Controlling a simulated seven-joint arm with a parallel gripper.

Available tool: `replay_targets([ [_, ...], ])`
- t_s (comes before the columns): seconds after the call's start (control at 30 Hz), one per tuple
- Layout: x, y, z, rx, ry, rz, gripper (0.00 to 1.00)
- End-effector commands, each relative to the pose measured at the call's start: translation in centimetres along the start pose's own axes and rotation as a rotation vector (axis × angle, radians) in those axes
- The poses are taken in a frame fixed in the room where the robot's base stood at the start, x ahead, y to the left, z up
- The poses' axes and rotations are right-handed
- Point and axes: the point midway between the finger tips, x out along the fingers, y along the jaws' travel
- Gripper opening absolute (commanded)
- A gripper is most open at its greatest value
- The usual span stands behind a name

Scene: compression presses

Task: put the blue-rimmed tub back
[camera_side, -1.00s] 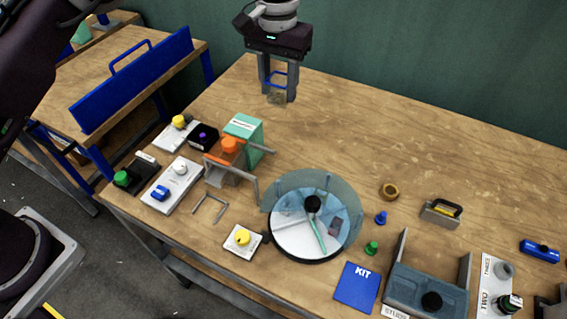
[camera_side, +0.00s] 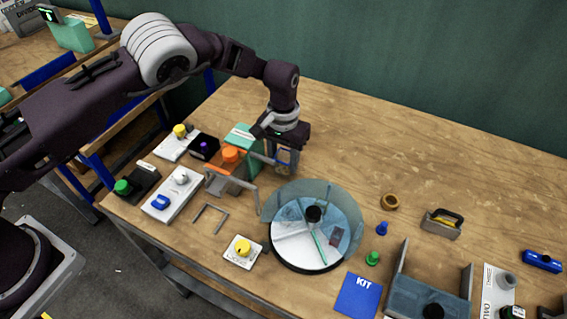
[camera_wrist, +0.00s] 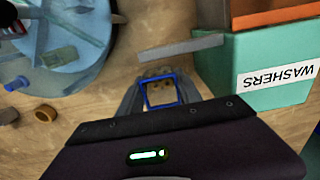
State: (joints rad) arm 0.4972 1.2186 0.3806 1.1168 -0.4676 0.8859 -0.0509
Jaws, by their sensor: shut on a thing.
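The blue-rimmed tub (camera_wrist: 160,92) is small, and its blue rectangular rim faces up in the wrist view. My gripper (camera_wrist: 158,88) is shut on it, with a grey finger on either side. I cannot tell whether the tub touches the table.
The green box labelled WASHERS (camera_wrist: 272,72) stands close beside my gripper, with an orange-knobbed press (camera_side: 230,155) by it. A grey lever bar (camera_wrist: 180,48) lies just beyond the tub. A round turntable (camera_side: 295,250) stands in front. The table at the back right is clear.

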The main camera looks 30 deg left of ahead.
Motion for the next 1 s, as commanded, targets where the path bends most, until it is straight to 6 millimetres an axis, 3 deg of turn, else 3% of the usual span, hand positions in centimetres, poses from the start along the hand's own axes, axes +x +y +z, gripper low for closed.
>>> replay_targets([
  [0.1, 1.5, 0.0, 0.0, 0.0, 0.0, -0.001, 0.0],
  [0.37, 1.6, 0.0, 0.0, 0.0, 0.0, 0.0, 0.0],
  [0.4, 1.7, 0.0, 0.0, 0.0, 0.001, 0.0, 0.45],
  [0.5, 1.6, 0.0, 0.0, 0.0, 0.001, 0.0, 0.63],
  [0.83, 1.2, 0.0, 0.0, 0.0, 0.002, 0.0, 0.63],
  [1.0, -2.4, 0.1, -0.1, 0.001, 0.005, 0.002, 0.63],
])
